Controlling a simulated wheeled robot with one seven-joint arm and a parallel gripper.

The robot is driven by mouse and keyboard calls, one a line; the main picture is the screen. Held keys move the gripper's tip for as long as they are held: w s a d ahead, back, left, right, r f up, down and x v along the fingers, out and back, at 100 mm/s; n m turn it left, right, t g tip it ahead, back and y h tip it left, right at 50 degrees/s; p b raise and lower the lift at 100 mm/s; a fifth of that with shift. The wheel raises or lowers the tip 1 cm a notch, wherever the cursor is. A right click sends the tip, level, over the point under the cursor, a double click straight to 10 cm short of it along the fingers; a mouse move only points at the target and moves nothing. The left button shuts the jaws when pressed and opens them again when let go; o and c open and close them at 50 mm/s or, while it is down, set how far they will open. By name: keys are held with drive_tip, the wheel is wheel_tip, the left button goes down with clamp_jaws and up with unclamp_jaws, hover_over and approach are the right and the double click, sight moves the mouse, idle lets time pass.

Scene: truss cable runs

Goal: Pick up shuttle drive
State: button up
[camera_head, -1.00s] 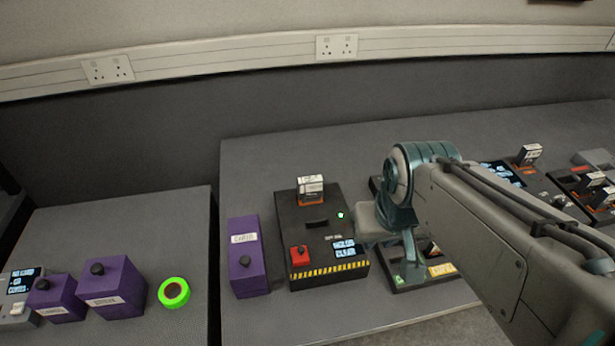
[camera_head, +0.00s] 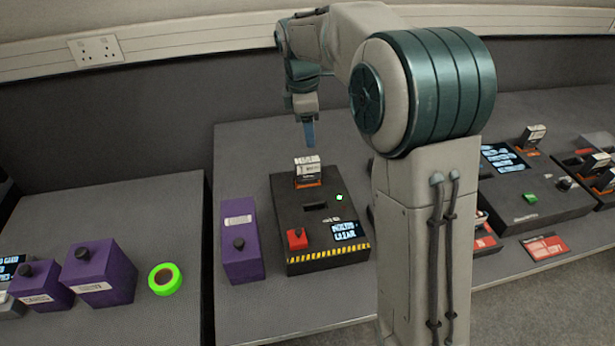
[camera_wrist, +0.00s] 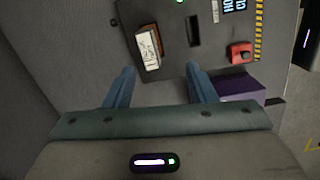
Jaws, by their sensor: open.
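A small drive with a white label (camera_head: 307,165), which I take to be the shuttle drive, stands upright in an orange-edged holder at the back of the black device (camera_head: 290,223). My gripper (camera_head: 309,136) is just above and behind it, pointing down. In the wrist view my gripper (camera_wrist: 160,72) is open and empty, and the drive (camera_wrist: 149,47) lies just ahead of the fingertips, nearer the left finger. It appears apart from both fingers. The lettering on its label is too small to read.
The black device has an empty dark slot (camera_head: 315,206), a red button (camera_head: 297,239) and a lit screen (camera_head: 345,230). A purple box (camera_head: 241,243) stands to its left. Green tape (camera_head: 165,279) lies on the left table. Another device (camera_head: 525,185) stands at right. My arm hides part of the table.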

sight(308, 168)
drive_tip(key=shift+w+a+f+n, duration=0.4)
drive_tip(key=shift+w+f+n, duration=0.05)
drive_tip(key=shift+w+f, duration=0.2)
drive_tip(key=shift+w+a+f+n, duration=0.35)
drive_tip(key=shift+w+f+n, duration=0.15)
drive_tip(key=shift+w, duration=0.1)
drive_tip(key=f, duration=0.4)
drive_tip(key=d+f, duration=0.1)
drive_tip(key=f, duration=0.8)
drive_tip(key=shift+w+d+f, duration=0.1)
drive_tip(key=shift+w+d, duration=0.05)
drive_tip(key=shift+d, duration=0.15)
clamp_jaws()
